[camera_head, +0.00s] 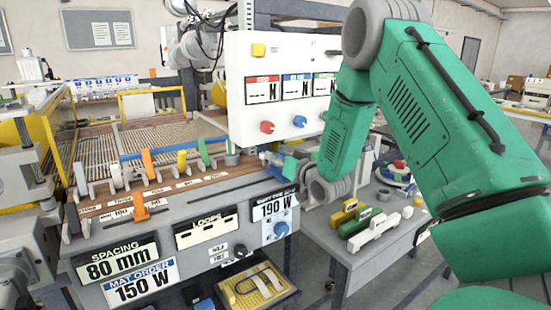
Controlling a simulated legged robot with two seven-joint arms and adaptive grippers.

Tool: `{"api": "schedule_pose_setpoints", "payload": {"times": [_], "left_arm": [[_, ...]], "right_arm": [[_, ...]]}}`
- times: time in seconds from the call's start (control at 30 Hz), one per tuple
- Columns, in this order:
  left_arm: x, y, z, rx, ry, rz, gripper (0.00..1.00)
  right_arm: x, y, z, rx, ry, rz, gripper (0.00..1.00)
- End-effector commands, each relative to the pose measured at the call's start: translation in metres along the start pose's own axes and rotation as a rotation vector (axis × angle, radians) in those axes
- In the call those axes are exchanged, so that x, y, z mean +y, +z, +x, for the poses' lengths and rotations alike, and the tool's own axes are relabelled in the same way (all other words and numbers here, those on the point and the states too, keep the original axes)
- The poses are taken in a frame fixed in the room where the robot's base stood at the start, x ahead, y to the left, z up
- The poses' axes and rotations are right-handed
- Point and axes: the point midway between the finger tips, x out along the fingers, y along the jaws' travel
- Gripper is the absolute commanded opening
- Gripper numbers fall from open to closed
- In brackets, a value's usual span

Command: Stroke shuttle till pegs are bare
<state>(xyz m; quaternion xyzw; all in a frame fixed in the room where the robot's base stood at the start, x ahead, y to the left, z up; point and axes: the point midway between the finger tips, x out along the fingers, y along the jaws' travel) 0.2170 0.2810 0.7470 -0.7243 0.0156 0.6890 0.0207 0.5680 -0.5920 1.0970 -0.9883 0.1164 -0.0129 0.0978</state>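My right arm comes in from the right, and its gripper (277,160) is small, dark and bluish at the right end of the machine bench. It is beside a grey round part (232,157); I cannot tell whether they touch or whether the fingers are open. A blue bar (160,151) runs along the bench top with an orange lever (148,163), a yellow lever (182,161) and a green lever (204,152) at it. I cannot pick out the shuttle or pegs for certain. My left gripper is not in view.
A white control panel (285,60) with knobs stands behind the bench. Signs for spacing (117,262) and mat order (140,284) hang on its front. A grey side table (375,245) holds yellow, green and white blocks. A yellow tray (258,290) sits low in front.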

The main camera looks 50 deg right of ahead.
Motion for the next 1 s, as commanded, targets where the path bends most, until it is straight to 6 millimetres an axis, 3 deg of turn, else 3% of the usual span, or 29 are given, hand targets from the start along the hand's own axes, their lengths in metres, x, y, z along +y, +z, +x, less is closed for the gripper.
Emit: {"api": "schedule_pose_setpoints", "payload": {"times": [0.33, 0.7, 1.0], "left_arm": [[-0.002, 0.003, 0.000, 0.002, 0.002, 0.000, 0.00], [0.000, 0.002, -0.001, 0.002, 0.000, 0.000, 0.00], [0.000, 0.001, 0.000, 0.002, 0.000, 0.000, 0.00]], "right_arm": [[-0.004, 0.000, -0.011, -0.002, -0.001, -0.002, 0.36], [0.004, 0.003, -0.084, -0.006, 0.001, 0.005, 0.36], [0.006, 0.004, -0.115, -0.005, 0.001, 0.004, 0.36]]}}
